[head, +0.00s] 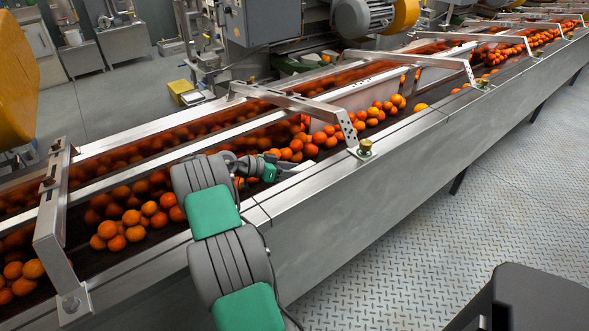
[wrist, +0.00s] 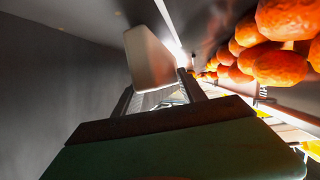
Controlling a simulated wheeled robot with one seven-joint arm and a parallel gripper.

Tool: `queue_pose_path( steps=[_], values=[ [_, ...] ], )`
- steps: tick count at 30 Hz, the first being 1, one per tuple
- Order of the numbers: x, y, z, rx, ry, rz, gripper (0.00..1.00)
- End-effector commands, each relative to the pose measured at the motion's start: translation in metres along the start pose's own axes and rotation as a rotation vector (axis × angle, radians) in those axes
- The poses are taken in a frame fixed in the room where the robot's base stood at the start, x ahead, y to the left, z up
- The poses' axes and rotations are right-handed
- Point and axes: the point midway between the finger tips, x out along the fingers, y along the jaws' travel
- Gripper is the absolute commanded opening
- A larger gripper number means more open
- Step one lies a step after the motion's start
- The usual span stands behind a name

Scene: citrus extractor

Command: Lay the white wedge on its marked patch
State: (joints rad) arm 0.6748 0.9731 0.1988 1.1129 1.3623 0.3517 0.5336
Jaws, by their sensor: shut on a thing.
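The white wedge (wrist: 150,58) is a pale block at the tips of my gripper (wrist: 158,88) in the wrist view, with the fingers shut on it. In the head view my gripper (head: 286,171) is over the near rail of the conveyor, and the wedge (head: 302,166) shows as a small pale shape at its tip. The wedge looks tilted and held clear of the surfaces around it, though the gap is hard to judge. I cannot make out the marked patch in either view.
Oranges (head: 130,217) fill the conveyor lanes; several hang close at the right in the wrist view (wrist: 285,63). A metal crossbar (head: 300,104) spans the conveyor beyond my gripper, and another bracket (head: 52,220) stands at the left.

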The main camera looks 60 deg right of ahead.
Motion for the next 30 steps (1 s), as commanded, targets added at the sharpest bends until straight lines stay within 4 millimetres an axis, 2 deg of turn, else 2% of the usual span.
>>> queue_pose_path(
  steps=[17, 30],
  values=[
    [0.0, 0.0, 0.0, 0.001, 0.001, 0.0, 0.0],
    [0.005, 0.0, 0.01, 0.001, 0.001, -0.001, 0.0]
  ],
)
